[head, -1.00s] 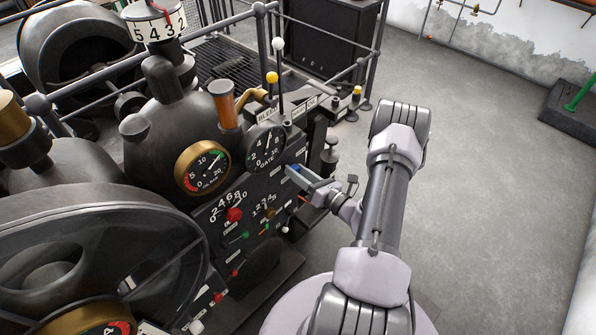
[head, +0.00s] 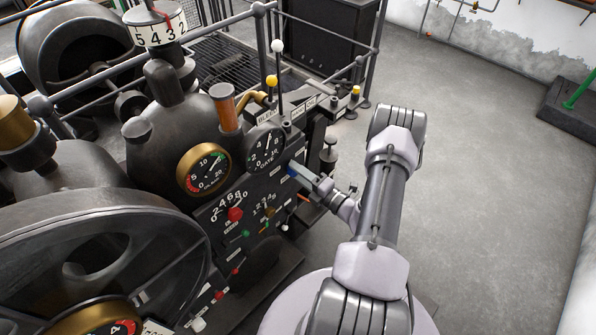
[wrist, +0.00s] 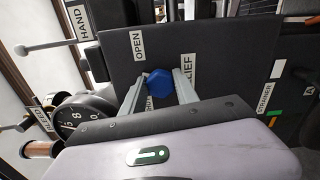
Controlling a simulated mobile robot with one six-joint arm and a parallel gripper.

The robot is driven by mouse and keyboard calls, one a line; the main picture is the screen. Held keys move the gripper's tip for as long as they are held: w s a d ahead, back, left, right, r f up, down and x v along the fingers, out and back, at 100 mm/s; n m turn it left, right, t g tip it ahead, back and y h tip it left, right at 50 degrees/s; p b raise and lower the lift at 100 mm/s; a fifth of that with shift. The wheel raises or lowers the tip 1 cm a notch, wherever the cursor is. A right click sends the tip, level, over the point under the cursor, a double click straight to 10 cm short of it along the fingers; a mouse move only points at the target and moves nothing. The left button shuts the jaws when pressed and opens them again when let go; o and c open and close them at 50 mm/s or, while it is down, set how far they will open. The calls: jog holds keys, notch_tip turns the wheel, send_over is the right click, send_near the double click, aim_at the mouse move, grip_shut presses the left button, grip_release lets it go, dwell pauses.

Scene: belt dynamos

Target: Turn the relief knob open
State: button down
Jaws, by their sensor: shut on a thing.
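The relief knob (wrist: 159,82) is blue and faceted, on a dark panel between an OPEN label (wrist: 139,45) and a partly covered label ending in LIEF (wrist: 188,68). My gripper (wrist: 161,86) has one finger on each side of the knob and is shut on it. In the head view my gripper (head: 304,178) reaches the right end of the machine's panel, and only a little of the blue knob (head: 292,171) shows there. The picture does not make clear how far the knob is turned.
The gate gauge (head: 267,148) and a brass-rimmed pressure gauge (head: 204,168) sit left of my gripper. A red knob (head: 235,214) is lower on the panel. Upright levers (head: 278,75) rise behind. Open floor (head: 480,200) lies to the right.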

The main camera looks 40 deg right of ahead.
jog(key=shift+f+m+p, duration=0.2)
jog(key=shift+m+p, duration=0.1)
jog(key=shift+m, duration=3.4)
jog(key=c, duration=1)
grip_release()
jog(key=shift+o, duration=0.2)
jog(key=s+d+p, duration=0.1)
jog(key=s+p, duration=0.1)
jog(key=s, duration=1.5)
jog(key=shift+s+d+p, duration=0.15)
jog(key=shift+s+p, duration=0.1)
jog(key=shift+p, duration=0.1)
